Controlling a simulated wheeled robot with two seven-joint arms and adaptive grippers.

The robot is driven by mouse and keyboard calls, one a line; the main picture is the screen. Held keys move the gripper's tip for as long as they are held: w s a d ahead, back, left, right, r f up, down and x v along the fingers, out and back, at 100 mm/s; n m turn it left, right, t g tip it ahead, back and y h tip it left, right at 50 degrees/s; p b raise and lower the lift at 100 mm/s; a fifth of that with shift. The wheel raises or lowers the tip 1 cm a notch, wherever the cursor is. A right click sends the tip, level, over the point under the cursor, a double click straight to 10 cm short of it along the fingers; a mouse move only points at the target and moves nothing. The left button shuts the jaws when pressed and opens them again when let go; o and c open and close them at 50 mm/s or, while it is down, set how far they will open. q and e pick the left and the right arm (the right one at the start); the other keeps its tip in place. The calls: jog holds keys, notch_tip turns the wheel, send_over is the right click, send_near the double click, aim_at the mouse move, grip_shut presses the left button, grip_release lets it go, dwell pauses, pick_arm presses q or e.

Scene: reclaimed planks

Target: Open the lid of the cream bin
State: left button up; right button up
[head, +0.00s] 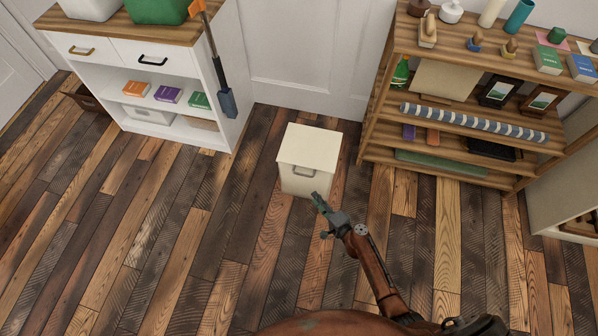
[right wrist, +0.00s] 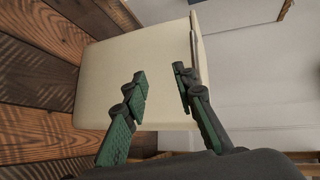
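The cream bin (head: 297,184) stands on the plank floor in the middle of the head view. The finger on the right is close to the lid's edge (right wrist: 194,45). Whether it touches cannot be told. My left gripper is out of view.
A white cabinet (head: 215,70) with drawers and open shelves stands at the left. A wooden shelf unit (head: 375,125) with books and a striped roll (head: 470,122) stands at the right. A white panelled door (head: 300,50) is behind the bin. The floor in front is clear.

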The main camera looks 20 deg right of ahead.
jog(key=m+t+b, duration=0.1)
jog(key=m+t, duration=0.1)
send_near(304, 175)
jog(key=d+x, duration=0.1)
jog(key=x, duration=0.4)
jog(key=b+x, duration=0.1)
jog(key=x, duration=0.1)
jog(key=a+b+x, duration=0.1)
jog(key=x, duration=0.1)
jog(key=shift+w+a+f, duration=0.1)
jog(key=shift+w+f, duration=0.15)
jog(key=shift+f, duration=0.15)
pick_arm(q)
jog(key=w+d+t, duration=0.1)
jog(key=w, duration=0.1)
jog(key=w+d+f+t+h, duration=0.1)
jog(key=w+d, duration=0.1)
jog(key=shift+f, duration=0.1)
pick_arm(e)
jog(key=shift+w, duration=0.35)
grip_shut()
